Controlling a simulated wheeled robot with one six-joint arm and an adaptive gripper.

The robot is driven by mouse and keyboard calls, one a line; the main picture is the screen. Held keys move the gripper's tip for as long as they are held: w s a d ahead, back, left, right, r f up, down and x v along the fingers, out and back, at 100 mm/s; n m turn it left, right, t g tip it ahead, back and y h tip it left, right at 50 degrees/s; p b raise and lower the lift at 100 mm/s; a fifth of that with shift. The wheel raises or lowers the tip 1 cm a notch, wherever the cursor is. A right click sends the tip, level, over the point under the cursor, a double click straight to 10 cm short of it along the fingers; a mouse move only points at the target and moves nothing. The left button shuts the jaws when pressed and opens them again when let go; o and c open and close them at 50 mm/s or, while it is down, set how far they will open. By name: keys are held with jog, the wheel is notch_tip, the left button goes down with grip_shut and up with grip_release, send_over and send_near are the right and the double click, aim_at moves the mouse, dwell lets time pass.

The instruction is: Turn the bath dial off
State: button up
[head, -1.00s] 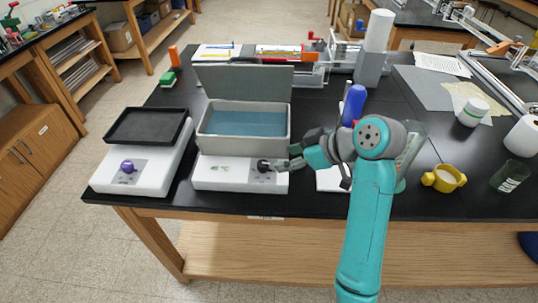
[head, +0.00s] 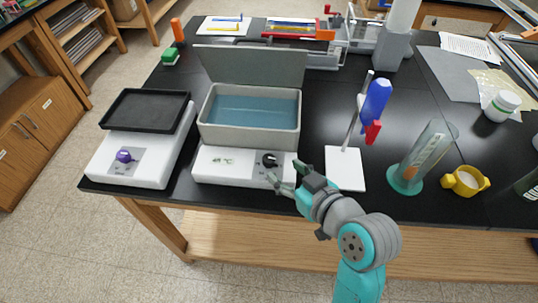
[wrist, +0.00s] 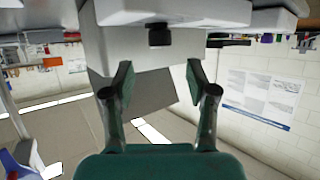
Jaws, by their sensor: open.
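The water bath (head: 249,138) stands on the bench with its lid open and bluish water inside. Its black dial (head: 270,160) is on the right of the white front panel. My gripper (head: 281,177) is just in front of and below the dial, in the head view. In the wrist view my gripper (wrist: 157,82) is open with nothing between its fingers. The dial (wrist: 159,35) shows beyond the fingertips, near the top centre, apart from them. The dial's setting is too small to read.
Floor is free before the bench.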

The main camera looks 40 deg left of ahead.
aim_at(271, 160)
jog(key=x, duration=0.8)
jog(key=shift+w+a+f, duration=0.15)
jog(key=shift+a, duration=0.05)
grip_shut()
